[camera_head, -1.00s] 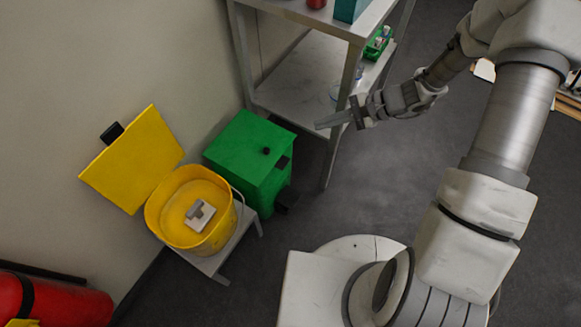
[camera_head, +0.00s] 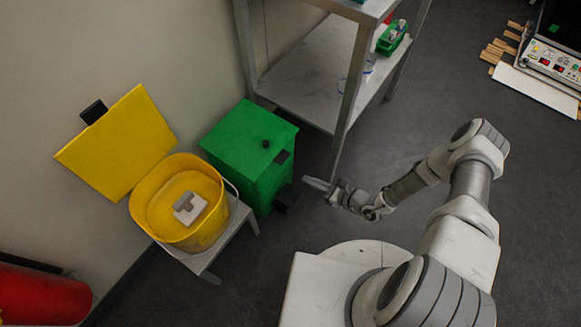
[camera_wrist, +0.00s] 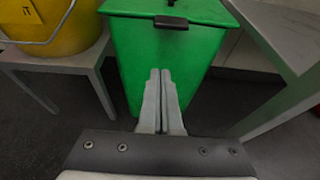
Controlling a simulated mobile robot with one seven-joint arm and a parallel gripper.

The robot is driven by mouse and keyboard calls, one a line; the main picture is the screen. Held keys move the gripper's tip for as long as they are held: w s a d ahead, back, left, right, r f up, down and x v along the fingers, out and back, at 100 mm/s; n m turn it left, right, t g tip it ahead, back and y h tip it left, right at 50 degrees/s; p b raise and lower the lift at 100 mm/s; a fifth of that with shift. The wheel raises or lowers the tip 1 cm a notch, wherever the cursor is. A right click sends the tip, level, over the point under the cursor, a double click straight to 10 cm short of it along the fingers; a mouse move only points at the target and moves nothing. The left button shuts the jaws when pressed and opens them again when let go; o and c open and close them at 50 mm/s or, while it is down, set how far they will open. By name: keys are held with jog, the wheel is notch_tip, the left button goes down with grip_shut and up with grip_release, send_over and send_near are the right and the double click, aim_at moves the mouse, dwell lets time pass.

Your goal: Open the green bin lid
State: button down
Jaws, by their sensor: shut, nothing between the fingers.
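The green bin (camera_head: 262,185) stands on the floor between the yellow bucket and the shelf. Its flat green lid (camera_head: 248,140) is closed, with a small black knob (camera_head: 266,144) on top and a black handle (camera_head: 282,157) at the front edge. A black pedal (camera_head: 287,201) sticks out low at the front. My gripper (camera_head: 306,181) is shut and empty, to the right of the bin and apart from it. In the wrist view the shut fingers (camera_wrist: 160,74) point at the bin's front, and the black handle (camera_wrist: 171,21) shows beyond their tips.
An open yellow bucket (camera_head: 207,222) with a raised yellow lid (camera_head: 118,143) stands on a low stool (camera_head: 240,219) left of the bin. A metal shelf unit (camera_head: 306,84) stands close behind and right of it. Open floor (camera_head: 420,110) lies to the right.

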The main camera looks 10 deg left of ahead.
jog(key=b+x, duration=0.1)
jog(key=x, duration=0.2)
jog(key=b+x, duration=0.1)
jog(key=x, duration=0.3)
jog(key=b+x, duration=0.1)
jog(key=x, duration=0.2)
jog(key=shift+a+f+b, duration=0.1)
jog(key=shift+f+b, duration=0.25)
jog(key=shift+r, duration=2.25)
